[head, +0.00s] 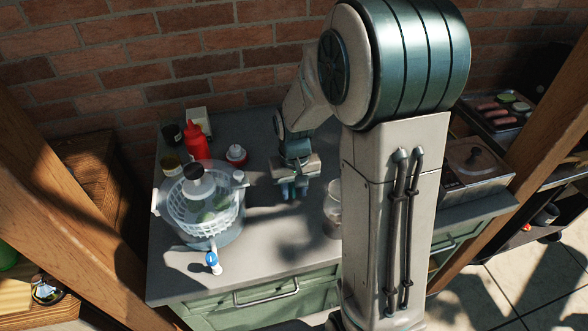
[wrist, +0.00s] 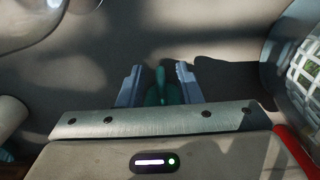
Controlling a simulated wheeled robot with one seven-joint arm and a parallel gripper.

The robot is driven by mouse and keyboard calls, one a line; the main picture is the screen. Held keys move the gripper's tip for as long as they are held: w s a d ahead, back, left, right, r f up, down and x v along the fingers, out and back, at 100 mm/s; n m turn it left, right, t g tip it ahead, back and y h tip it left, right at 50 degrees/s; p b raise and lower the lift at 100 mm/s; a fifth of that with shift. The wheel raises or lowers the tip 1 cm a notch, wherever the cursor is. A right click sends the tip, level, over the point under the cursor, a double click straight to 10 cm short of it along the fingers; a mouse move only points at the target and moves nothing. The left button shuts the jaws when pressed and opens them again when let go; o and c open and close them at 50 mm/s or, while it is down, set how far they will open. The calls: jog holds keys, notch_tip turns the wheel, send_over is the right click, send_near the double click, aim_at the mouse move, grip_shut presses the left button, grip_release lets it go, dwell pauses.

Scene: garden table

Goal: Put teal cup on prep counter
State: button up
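The teal cup (wrist: 161,92) is between the two fingers of my gripper (wrist: 158,84) in the wrist view. Its narrow handle-like part points up the picture, and the rest is partly hidden by my gripper body. The fingers flank it closely and appear shut on it. In the head view my gripper (head: 289,189) points down over the grey prep counter (head: 262,243), with a little teal showing at the fingers. I cannot tell whether the cup touches the counter.
A clear container (head: 332,205) is to the right, partly behind my arm. The counter in front of my gripper is clear.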

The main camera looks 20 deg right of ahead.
notch_tip(320, 180, up, 10)
jog(key=s+d+r+t, duration=0.1)
jog(key=s+r+t, duration=0.2)
jog(key=s, duration=1.2)
jog(key=shift+s+r, duration=0.25)
jog(key=shift+r, duration=0.05)
